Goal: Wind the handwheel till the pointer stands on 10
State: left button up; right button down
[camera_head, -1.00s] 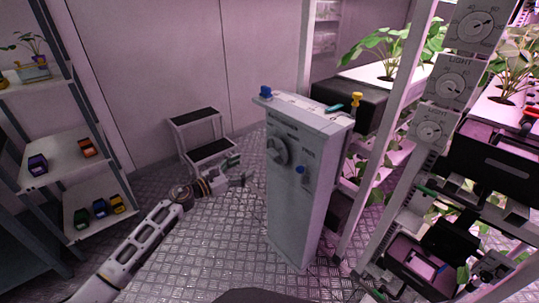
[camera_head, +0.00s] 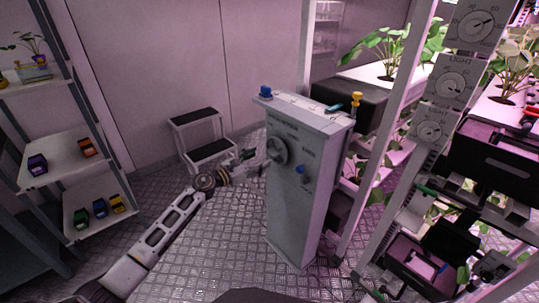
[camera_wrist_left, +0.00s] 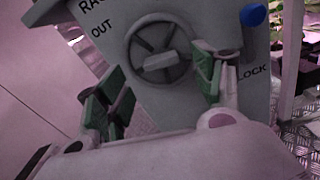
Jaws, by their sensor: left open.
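The handwheel (camera_head: 277,151) is a grey spoked wheel on the front of a grey pedestal (camera_head: 290,220). In the left wrist view the handwheel (camera_wrist_left: 160,55) shows a pale bar across its hub, with "OUT" to its left and "LOCK" to its right. My left gripper (camera_head: 252,162) is open just in front of and left of the wheel. Its green-padded fingers (camera_wrist_left: 157,90) stand apart on either side of the wheel's lower part; contact is unclear. Dials with pointers (camera_head: 475,25) (camera_head: 455,87) (camera_head: 431,131) hang on a post at right; their numbers are too small to read.
A step stool (camera_head: 207,152) stands behind my left gripper. A shelf with small coloured items (camera_head: 65,160) is at left. Plant racks (camera_head: 380,70) fill the right.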

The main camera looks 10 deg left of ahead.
aim_at(269, 154)
pick_arm(q)
jog(key=shift+x, duration=2.55)
jog(key=shift+w+d, duration=0.25)
jog(key=shift+w, duration=0.05)
pick_arm(e)
jog(key=shift+s+a+r, duration=0.1)
jog(key=shift+s+r, duration=0.05)
jog(key=shift+r, duration=0.2)
pick_arm(q)
jog(key=c, duration=0.9)
jog(key=shift+c, duration=0.6)
pick_arm(e)
jog(key=shift+w+r, duration=0.2)
jog(key=shift+w, duration=0.1)
